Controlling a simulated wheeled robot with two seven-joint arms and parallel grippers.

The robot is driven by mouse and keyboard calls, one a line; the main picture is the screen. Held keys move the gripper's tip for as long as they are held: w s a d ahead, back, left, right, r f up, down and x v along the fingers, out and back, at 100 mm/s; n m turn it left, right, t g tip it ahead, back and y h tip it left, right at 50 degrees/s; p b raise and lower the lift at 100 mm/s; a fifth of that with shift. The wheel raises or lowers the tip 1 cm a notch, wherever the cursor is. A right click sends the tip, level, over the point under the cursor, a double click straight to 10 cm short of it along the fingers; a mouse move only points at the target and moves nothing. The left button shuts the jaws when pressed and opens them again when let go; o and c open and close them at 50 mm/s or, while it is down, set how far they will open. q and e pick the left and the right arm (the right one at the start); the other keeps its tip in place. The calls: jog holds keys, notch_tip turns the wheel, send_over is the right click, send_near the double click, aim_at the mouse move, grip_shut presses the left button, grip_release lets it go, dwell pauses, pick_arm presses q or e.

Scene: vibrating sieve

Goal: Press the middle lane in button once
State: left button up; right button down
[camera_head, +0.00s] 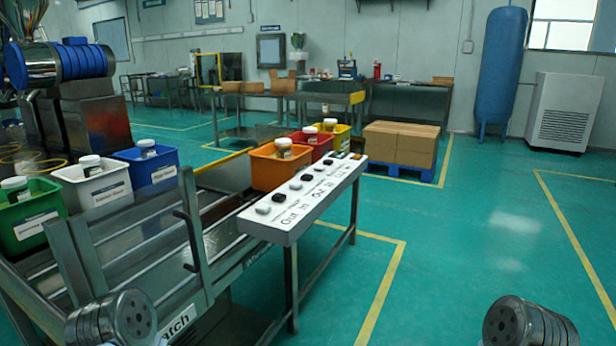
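A white button panel (262,226) tops a metal stand in the middle of the view. It carries a slanting row of small grey and black buttons, with "Out" and "In" labels printed beside them. The nearest pair is a grey button (263,210) and a black button (278,198). The middle pair is a grey button (295,185) and a black button (307,177); the black one appears to line up with the middle "In" label. The farthest pair is small. Two rounded metal parts of my arms show at the bottom left and bottom right; neither gripper's fingers are visible.
Orange (279,169), red (318,146) and yellow bins stand behind the panel. Green (30,221), white (95,187) and blue (150,164) bins stand left, beyond metal rails and an upright post (190,230). Cardboard boxes (400,142) sit on a blue pallet. Floor right of the panel is clear.

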pick_arm(q)
grip_shut()
dwell(1.6)
